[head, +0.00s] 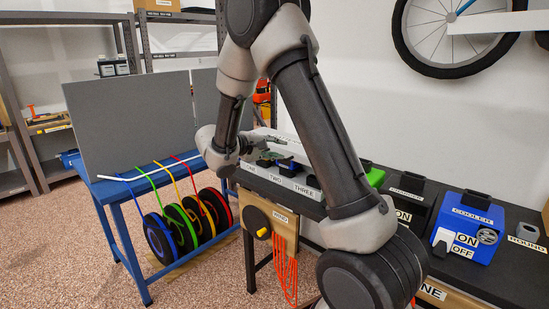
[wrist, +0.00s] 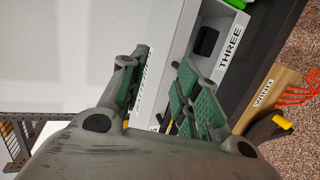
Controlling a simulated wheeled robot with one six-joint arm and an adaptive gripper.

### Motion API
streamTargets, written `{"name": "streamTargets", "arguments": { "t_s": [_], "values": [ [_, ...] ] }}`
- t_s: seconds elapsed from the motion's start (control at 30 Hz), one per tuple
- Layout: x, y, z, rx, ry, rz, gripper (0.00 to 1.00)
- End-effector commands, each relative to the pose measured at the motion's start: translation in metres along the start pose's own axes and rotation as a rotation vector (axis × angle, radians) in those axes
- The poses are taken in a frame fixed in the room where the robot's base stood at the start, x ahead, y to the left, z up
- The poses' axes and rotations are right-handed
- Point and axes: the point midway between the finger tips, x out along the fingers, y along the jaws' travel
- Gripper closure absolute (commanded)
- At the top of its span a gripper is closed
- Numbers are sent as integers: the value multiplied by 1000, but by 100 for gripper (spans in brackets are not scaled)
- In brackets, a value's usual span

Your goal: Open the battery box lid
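The battery box (head: 281,182) is a pale box on the dark bench, with ONE, TWO and THREE on its front. Its THREE end (wrist: 229,48) shows in the wrist view, beside a dark item in a compartment. A broad white panel (wrist: 165,30) with partly hidden lettering along its edge lies behind the compartments; it looks like the lid, raised, though its angle is unclear. My gripper (head: 272,147) is at the box, above its ONE and TWO side. In the wrist view my gripper (wrist: 167,88) has its green-padded fingers apart, with the panel's lettered edge visible between them. Contact is unclear.
A blue COOLER box (head: 469,225) and a dark box (head: 407,200) stand to the right on the bench. A wooden WIND panel (head: 272,222) with an orange cord hangs at the front. A blue rack (head: 122,190) with coloured reels stands left.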

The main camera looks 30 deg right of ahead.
Motion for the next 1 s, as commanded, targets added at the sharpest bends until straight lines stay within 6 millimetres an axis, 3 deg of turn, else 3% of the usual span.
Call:
{"name": "streamTargets", "arguments": {
  "t_s": [0.03, 0.1, 0.23, 0.37, 0.7, 1.0],
  "values": [
    [-1, -18, -17, -17, 37, 34, 68],
    [-3, -35, -35, -23, 87, 69, 68],
    [-5, -52, -52, -27, 141, 101, 68],
    [7, -54, -58, -25, 151, 107, 68],
    [60, -48, -65, -25, 150, 106, 68],
    [70, -47, -67, -26, 152, 105, 68]
  ]
}}
